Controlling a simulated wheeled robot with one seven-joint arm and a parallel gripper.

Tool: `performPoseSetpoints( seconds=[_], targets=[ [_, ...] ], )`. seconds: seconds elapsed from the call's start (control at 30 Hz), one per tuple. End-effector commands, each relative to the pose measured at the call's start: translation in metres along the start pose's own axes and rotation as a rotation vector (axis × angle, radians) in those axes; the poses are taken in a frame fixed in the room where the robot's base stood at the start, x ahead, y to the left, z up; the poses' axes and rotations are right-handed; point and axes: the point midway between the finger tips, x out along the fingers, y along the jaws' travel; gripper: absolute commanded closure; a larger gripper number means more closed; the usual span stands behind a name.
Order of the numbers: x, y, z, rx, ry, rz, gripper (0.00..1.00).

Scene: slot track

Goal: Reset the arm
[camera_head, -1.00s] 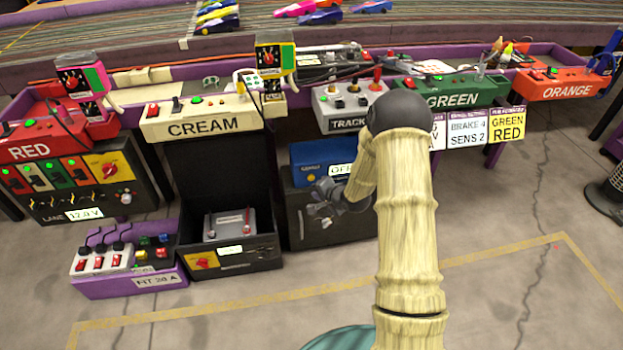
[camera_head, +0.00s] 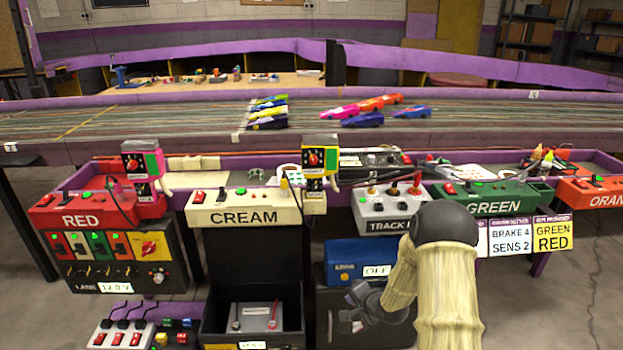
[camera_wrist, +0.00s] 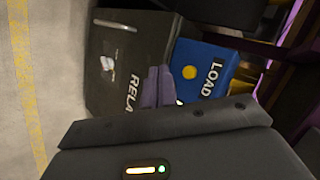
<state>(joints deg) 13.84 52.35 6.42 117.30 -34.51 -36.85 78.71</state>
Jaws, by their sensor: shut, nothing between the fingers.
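My arm, in a cream sleeve with a dark elbow, rises at the lower right of the head view. My gripper (camera_head: 357,311) is shut and empty. It hangs in front of the dark box under the track control panel, below the blue box with the "OFF" label. In the wrist view the gripper's dark body fills the bottom, with a small lit indicator on it. Beyond it are the dark relay box (camera_wrist: 118,75) and the blue load box (camera_wrist: 193,75), apart from the gripper as far as I can tell.
The red panel (camera_head: 85,212), cream panel (camera_head: 243,208), track panel (camera_head: 391,207) and green panel (camera_head: 492,203) line the purple shelf above. An open black case (camera_head: 251,270) stands left of my gripper. The slot track (camera_head: 190,122) with several cars lies behind. Floor shows at the right.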

Motion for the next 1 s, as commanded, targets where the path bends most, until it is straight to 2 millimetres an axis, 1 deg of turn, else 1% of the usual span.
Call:
performPoseSetpoints(
  seconds=[0.03,0.07,0.17,0.27,0.3,0.47,0.5,0.57,0.6,0.7,0.8,1.0],
  targets=[
    [-0.008,-0.006,-0.001,-0.026,0.006,0.012,1.0],
    [-0.013,-0.008,-0.002,-0.047,0.011,0.025,1.0],
    [-0.037,-0.019,-0.003,-0.142,0.027,0.086,1.0],
    [-0.07,-0.029,-0.002,-0.26,0.036,0.166,1.0],
    [-0.084,-0.033,0.0,-0.308,0.035,0.201,1.0],
    [-0.143,-0.042,0.011,-0.482,0.007,0.33,1.0],
    [-0.158,-0.043,0.015,-0.522,-0.006,0.358,1.0],
    [-0.181,-0.045,0.022,-0.581,-0.03,0.399,1.0],
    [-0.196,-0.045,0.027,-0.618,-0.048,0.425,1.0],
    [-0.233,-0.045,0.042,-0.704,-0.105,0.479,1.0],
    [-0.264,-0.043,0.058,-0.775,-0.166,0.515,1.0],
    [-0.309,-0.037,0.084,-0.876,-0.272,0.548,1.0]
  ],
)
